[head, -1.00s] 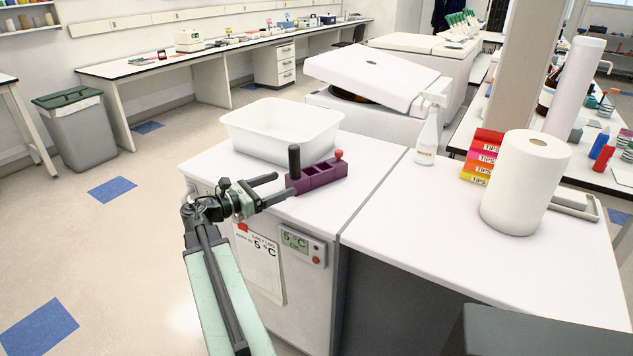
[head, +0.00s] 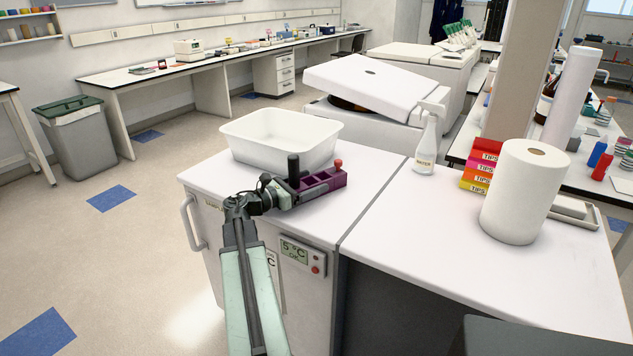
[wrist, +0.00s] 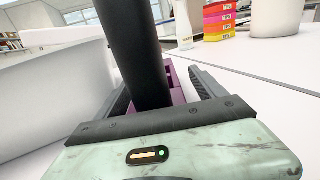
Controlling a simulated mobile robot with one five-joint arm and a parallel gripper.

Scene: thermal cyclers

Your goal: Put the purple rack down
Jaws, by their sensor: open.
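The purple rack (head: 322,182) rests on the white top of the fridge unit (head: 367,160). It has square compartments, a black upright handle or post at its left end and a red knob at its right end. My gripper (head: 302,186) is at the rack's left end, low over the top. In the wrist view my gripper (wrist: 164,95) is open, one finger on each side of the black post (wrist: 138,50). Whether a finger touches the post cannot be told. Part of the rack (wrist: 178,82) shows behind the post.
A white tub (head: 282,150) stands just behind the rack. A spray bottle (head: 427,142), tip boxes (head: 481,170) and a paper roll (head: 524,190) stand to the right. The top between the rack and these is clear.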

